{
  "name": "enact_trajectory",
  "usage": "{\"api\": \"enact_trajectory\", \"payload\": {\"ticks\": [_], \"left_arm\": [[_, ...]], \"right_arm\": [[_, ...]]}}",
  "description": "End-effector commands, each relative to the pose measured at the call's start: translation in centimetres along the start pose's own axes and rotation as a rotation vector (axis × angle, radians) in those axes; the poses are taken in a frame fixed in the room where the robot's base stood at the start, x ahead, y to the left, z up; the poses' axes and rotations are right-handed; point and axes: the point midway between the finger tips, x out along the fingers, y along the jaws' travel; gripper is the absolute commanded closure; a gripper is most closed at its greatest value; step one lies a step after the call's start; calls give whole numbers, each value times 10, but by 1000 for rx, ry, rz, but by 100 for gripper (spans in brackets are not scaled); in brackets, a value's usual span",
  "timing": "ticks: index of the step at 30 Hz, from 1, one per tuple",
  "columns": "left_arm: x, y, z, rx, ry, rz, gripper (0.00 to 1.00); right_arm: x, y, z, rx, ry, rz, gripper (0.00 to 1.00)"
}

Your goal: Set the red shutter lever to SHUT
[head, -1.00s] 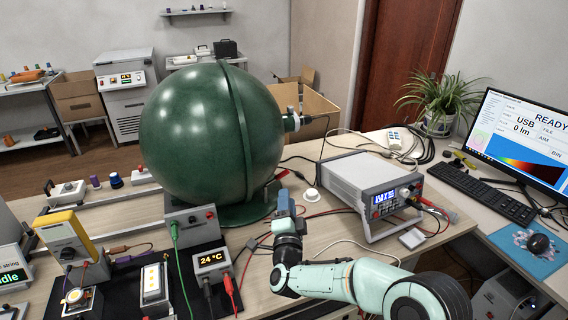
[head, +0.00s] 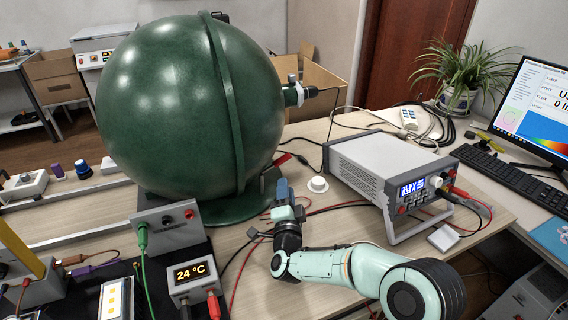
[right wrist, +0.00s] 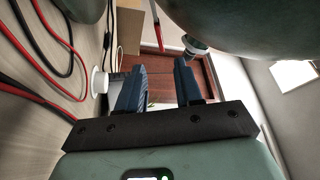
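In the right wrist view, a thin red lever (right wrist: 155,28) hangs near the top, beyond my fingers and left of the dark green sphere (right wrist: 245,25). Its label and setting cannot be read. In the head view a small red piece (head: 283,159) shows beside the sphere (head: 185,105), just behind my gripper; I cannot tell if it is the same lever. My right gripper (head: 283,188) points away from me at the sphere's lower right. Its two blue fingers (right wrist: 159,85) are apart with nothing between them. My left gripper is not in view.
A grey power supply (head: 385,175) stands right of my right arm. A white knob-like piece (head: 317,184) sits on the bench between them. Red and black cables run beside the gripper. A port fitting (head: 294,93) sticks out from the sphere's right side.

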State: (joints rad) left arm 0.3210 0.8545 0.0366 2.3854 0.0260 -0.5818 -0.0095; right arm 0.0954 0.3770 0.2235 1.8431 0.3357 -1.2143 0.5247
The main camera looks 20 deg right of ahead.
Motion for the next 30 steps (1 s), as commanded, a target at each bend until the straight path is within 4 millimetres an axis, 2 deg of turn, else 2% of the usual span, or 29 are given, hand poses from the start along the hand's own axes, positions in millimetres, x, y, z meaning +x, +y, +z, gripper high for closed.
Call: {"api": "enact_trajectory", "payload": {"ticks": [12,18,24,30], "left_arm": [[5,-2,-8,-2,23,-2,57],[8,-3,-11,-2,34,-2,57],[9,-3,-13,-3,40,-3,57],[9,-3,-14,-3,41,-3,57]], "right_arm": [[74,0,-1,1,3,-1,65],[102,0,0,1,2,0,65],[118,0,0,1,0,0,65],[122,-1,0,0,-1,0,65]]}}
